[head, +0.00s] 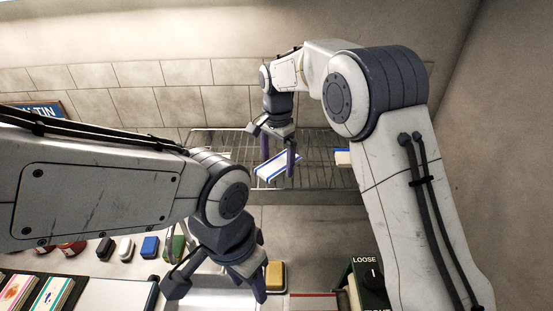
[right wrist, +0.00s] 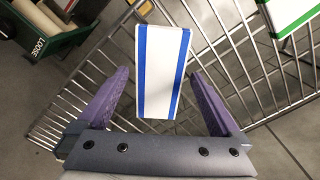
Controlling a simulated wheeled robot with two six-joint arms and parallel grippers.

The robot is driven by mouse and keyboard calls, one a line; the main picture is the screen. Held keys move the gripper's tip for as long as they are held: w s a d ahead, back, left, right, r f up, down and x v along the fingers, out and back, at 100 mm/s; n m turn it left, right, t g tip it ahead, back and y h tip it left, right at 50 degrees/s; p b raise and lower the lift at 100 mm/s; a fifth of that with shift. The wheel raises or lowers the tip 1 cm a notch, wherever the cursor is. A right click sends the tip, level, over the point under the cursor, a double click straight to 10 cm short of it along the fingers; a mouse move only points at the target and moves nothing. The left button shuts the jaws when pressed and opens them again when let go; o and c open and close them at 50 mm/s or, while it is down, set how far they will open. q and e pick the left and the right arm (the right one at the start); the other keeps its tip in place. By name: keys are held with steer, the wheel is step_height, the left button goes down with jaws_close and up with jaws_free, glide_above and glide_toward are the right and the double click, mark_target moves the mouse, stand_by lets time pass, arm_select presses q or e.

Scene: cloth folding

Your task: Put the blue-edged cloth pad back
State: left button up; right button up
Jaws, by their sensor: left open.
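The white cloth pad with blue edges (head: 268,173) lies on the wire rack (head: 318,182) at the back. It also shows in the right wrist view (right wrist: 161,65), in front of and partly between the fingers. My right gripper (head: 278,172) is over the pad, its fingers apart on either side with gaps to the pad's edges. Whether the pad is level with the fingertips I cannot tell. My left gripper (head: 217,289) is open and empty at the front, above the work surface, away from the pad.
A green-edged white pad (right wrist: 290,14) lies on the rack beside the blue-edged one. A blue, white and yellow item (head: 342,157) is at the rack's right. A green box marked LOOSE (head: 367,281), a yellow block (head: 275,275) and several small coloured blocks are in front.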

mark_target(277, 164)
steer(key=shift+r, duration=0.1)
step_height(277, 164, up, 12)
steer(key=b, duration=0.2)
stand_by(0.4)
